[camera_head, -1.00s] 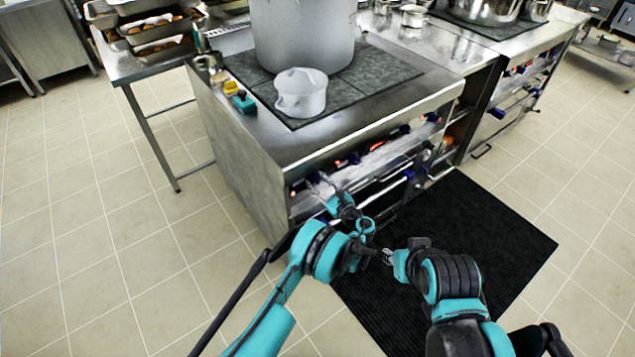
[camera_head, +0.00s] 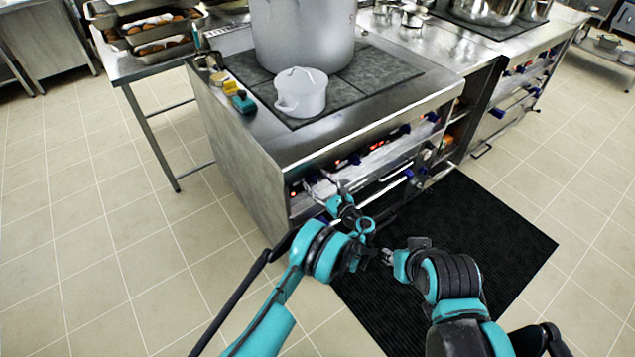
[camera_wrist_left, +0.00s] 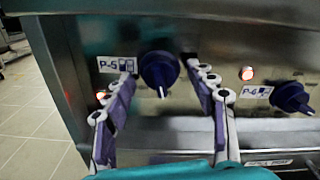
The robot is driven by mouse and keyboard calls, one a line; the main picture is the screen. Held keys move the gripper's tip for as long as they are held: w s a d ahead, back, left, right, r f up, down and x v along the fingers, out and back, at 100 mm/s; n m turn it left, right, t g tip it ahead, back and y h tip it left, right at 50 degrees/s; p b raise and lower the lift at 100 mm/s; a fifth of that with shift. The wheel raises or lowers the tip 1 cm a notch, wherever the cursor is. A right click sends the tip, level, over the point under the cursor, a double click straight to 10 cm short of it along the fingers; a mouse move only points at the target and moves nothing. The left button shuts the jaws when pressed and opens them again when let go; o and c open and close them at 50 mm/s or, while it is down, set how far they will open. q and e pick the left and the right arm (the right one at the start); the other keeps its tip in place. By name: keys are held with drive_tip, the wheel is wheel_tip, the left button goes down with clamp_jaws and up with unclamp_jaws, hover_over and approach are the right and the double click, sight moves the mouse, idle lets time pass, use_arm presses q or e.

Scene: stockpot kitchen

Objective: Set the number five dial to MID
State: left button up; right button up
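The number five dial (camera_wrist_left: 158,72) is a dark blue knob beside a P-5 label (camera_wrist_left: 117,65) on the stove's steel front. Its white pointer faces down, leaning slightly right. In the left wrist view my left gripper (camera_wrist_left: 160,80) is open, one finger on each side of the dial; I cannot tell whether either finger touches it. In the head view my left gripper (camera_head: 332,186) is at the left end of the stove front (camera_head: 380,155). My right gripper (camera_head: 387,257) is low over the black mat, away from the dials; its opening is too small to read.
A second blue dial (camera_wrist_left: 292,98) by a P-6 label is to the right. Small lights glow on the panel. A bar runs below the dials. A white pot (camera_head: 301,94) and a large stockpot (camera_head: 303,35) stand on the stove. The black mat (camera_head: 480,230) lies in front.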

use_arm(q)
drive_tip(key=v, duration=1.2)
drive_tip(key=shift+s, duration=0.1)
